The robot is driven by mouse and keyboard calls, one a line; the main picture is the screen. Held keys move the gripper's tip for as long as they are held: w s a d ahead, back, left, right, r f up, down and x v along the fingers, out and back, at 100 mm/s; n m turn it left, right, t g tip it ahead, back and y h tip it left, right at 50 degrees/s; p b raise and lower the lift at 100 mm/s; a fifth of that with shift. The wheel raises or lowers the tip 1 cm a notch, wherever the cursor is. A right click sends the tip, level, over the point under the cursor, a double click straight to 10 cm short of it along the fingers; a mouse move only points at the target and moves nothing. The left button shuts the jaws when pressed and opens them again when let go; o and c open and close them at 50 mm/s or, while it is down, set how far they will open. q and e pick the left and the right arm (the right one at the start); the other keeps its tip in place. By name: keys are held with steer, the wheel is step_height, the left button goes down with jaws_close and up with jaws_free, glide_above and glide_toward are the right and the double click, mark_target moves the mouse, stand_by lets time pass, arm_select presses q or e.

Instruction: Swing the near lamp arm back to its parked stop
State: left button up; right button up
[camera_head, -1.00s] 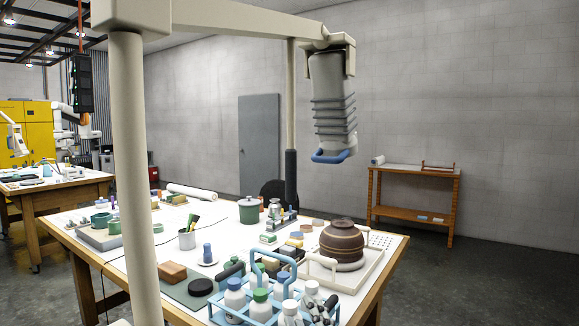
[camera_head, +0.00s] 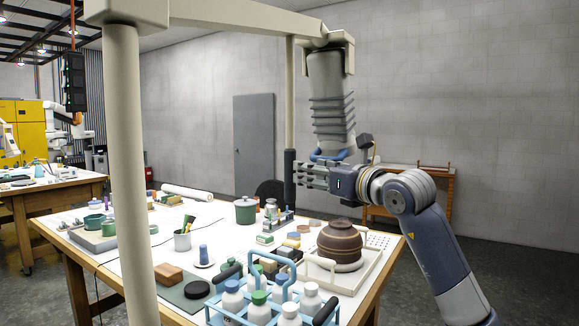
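The near lamp arm (camera_head: 240,19) is a cream beam running from the top of a thick post (camera_head: 125,170) to a joint at upper right. A ribbed grey lamp head (camera_head: 330,95) hangs there, its blue handle partly hidden behind my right gripper. A thin rod hangs from the beam beside the head and ends in a dark grip (camera_head: 290,180). My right gripper (camera_head: 298,174) comes in from the right, its fingers level with the dark grip and reaching its right side. I cannot tell whether they close on it. My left gripper is out of view.
Below is a white-topped workbench (camera_head: 110,262) with a blue bottle carrier (camera_head: 212,317), a brown pot (camera_head: 340,243) on a tray and a green lidded pot (camera_head: 246,212). A wooden side table (camera_head: 449,196) stands by the wall.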

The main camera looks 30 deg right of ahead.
steer(key=w+p, duration=0.2)
steer(key=w, duration=0.2)
steer(key=w+p, duration=0.2)
steer(key=w, duration=0.3)
steer(key=shift+w+a+r+p, duration=0.2)
steer(key=shift+w+p, duration=0.1)
steer(key=shift+p, duration=0.1)
steer(key=shift+w+a+f, duration=0.1)
steer(key=shift+w+f, duration=0.05)
steer(key=shift+w, duration=0.4)
jaws_close()
